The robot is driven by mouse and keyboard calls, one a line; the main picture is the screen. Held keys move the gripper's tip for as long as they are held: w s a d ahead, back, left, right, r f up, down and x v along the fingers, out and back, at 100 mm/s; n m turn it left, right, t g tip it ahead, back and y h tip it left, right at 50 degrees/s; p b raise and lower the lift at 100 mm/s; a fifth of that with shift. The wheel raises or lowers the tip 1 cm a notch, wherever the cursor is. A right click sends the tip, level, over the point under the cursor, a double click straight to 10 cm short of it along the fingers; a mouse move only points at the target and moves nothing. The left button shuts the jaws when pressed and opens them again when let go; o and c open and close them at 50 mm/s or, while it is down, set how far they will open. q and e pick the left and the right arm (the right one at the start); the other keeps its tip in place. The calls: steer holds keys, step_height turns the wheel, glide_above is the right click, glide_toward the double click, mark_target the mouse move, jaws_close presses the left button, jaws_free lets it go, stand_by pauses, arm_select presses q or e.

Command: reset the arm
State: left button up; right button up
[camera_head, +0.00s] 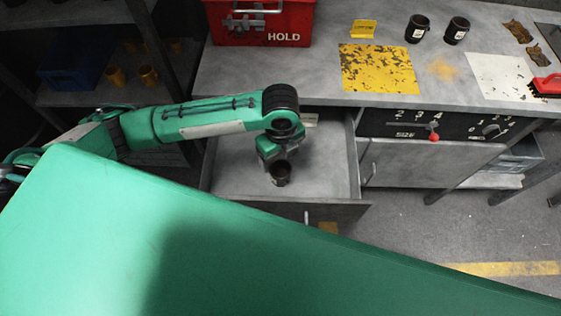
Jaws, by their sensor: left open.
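My left arm comes in from the left, and its gripper (274,160) hangs over the open drawer (325,180). The gripper is open. A small dark cup (280,173) stands in the drawer directly below the gripper's fingers. The fingers are small and partly hidden by the wrist, so I cannot tell whether they touch the cup. My right gripper is not in view.
A red HOLD box (260,22), a yellow mat (379,68), two dark cups (417,28) and a white mat (500,77) are on the grey bench (320,65). A control panel (440,125) is right of the drawer. Shelving with a blue bin (75,62) stands left.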

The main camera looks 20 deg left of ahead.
arm_select(q)
steer(key=shift+r, duration=0.5)
